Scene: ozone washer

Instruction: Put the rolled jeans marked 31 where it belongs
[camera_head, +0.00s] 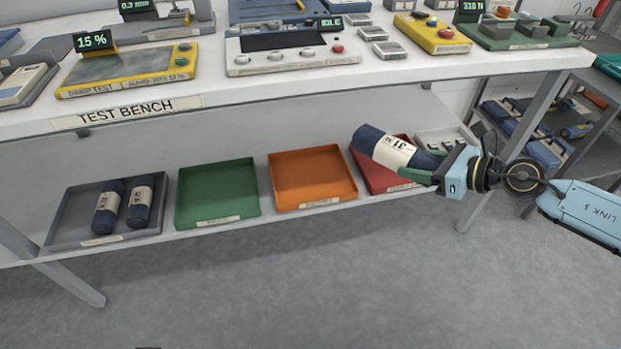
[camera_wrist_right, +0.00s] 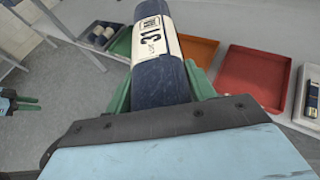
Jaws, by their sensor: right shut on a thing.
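The rolled jeans marked 31 (camera_head: 385,149) are a dark blue roll with a white band. They also fill the top middle of the right wrist view (camera_wrist_right: 158,55), where "LOT" and "31" read on the band. My right gripper (camera_head: 425,165) is shut on one end of the roll, holding it tilted in front of the red tray (camera_head: 372,176). On the lower shelf stand a grey tray (camera_head: 72,232), a green tray (camera_head: 217,190), an orange tray (camera_head: 312,176) and a pale tray (camera_head: 440,137). My left gripper (camera_wrist_right: 32,103) shows small at the left of the wrist view, its green fingers apart.
Two banded blue rolls (camera_head: 107,207) (camera_head: 141,200) lie in the grey tray. The green and orange trays are empty. The test bench top (camera_head: 215,98) with its devices overhangs the shelf. A bench leg (camera_head: 487,180) stands right, near my right gripper. The floor in front is clear.

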